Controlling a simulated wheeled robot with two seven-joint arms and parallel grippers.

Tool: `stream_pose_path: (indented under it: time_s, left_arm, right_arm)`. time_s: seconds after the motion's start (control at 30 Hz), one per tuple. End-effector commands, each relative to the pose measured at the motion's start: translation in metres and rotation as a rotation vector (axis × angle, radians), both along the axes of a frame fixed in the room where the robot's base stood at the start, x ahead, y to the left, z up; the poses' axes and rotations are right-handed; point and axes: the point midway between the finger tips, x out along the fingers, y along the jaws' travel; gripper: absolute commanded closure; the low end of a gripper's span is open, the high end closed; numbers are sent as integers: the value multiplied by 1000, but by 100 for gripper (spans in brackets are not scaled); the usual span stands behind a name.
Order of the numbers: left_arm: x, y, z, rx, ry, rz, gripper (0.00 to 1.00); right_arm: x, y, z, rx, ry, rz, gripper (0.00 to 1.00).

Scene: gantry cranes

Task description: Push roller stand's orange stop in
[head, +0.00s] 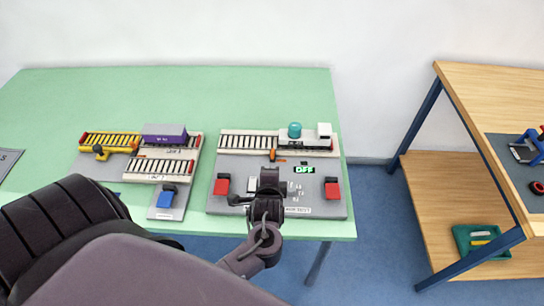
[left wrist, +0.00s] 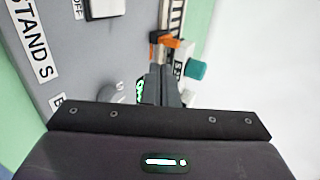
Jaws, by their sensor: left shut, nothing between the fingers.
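The grey roller stand (head: 235,170) lies on the green table, with a row of rollers along its back. Its small orange stop (head: 274,156) sits at the front edge of the roller track, near the middle. In the left wrist view the orange stop (left wrist: 167,42) is just beyond my fingertips. My left gripper (head: 269,173) is over the stand, in front of the stop. It is shut and empty, its fingers together in the wrist view (left wrist: 160,70). I cannot tell whether the fingertips touch the stop. My right gripper is not in view.
A teal cylinder (head: 295,130) stands on a white-and-black carriage on the rollers, right of the stop. Another board with a purple block (head: 164,133) is to the left. A wooden bench (head: 490,88) stands at right.

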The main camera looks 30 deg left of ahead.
Motion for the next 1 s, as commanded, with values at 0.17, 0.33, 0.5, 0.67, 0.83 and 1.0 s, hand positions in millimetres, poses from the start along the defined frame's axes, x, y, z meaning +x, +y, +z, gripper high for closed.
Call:
stream_pose_path:
  time_s: [0.17,0.33,0.5,0.67,0.83,1.0]
  left_arm:
    - [30,18,-19,2,0,1,100]
    - [53,33,-21,0,-1,1,100]
    - [66,41,-23,0,0,0,100]
    - [69,42,-24,0,0,-1,100]
    - [69,42,-24,0,0,-1,100]
    - [74,45,-24,1,-1,-1,100]
  right_arm:
    - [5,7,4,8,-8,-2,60]
    - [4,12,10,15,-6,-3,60]
    - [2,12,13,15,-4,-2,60]
    - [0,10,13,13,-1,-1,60]
    - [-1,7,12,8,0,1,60]
    - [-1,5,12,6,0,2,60]
